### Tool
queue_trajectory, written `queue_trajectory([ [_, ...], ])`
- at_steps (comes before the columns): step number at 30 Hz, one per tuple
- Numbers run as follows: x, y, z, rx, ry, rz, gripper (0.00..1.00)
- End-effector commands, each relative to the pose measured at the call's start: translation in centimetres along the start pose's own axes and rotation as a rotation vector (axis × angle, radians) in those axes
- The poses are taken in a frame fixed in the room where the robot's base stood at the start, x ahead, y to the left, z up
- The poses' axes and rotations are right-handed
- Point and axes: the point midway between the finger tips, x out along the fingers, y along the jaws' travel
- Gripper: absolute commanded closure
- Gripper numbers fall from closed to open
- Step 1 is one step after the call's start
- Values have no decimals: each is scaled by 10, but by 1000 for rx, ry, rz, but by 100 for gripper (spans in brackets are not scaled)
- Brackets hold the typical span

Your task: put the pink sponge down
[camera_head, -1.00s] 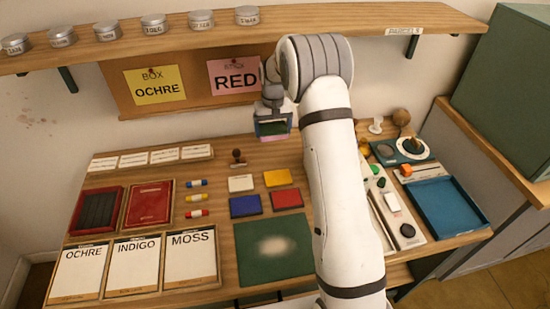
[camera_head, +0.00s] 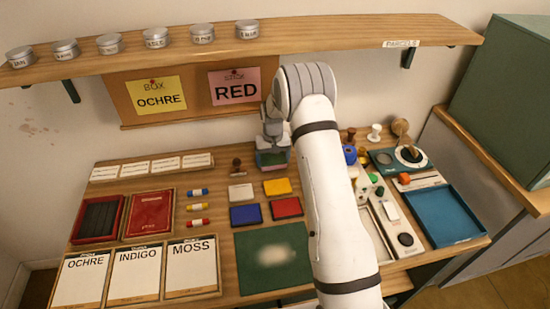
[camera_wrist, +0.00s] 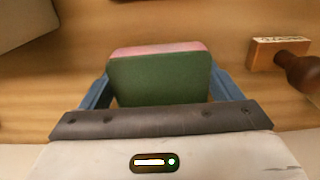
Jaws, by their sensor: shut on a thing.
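The sponge (camera_wrist: 160,78) is a block with a pink layer and a dark green layer. My gripper (camera_head: 272,158) is shut on it, with a blue finger at each side of the sponge in the wrist view (camera_wrist: 162,92). In the head view the gripper is low over the back of the wooden table (camera_head: 222,188), behind the yellow pad. The sponge shows there only as a small dark green patch with a pink edge. I cannot tell whether it touches the tabletop.
A wooden stamp (camera_head: 237,165) stands left of the gripper and shows close by in the wrist view (camera_wrist: 270,52). My arm hides part of the table. Bare wood surrounds the sponge.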

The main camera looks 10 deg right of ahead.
Motion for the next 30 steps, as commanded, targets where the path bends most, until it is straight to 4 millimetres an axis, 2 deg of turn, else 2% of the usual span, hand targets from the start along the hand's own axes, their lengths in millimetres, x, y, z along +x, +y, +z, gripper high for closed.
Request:
queue_trajectory([
  [20,12,-1,0,-1,1,0,40],
  [21,12,-1,0,-1,0,0,12],
  [25,13,-1,0,-1,-1,0,1],
  [30,14,0,1,-1,-3,1,0],
])
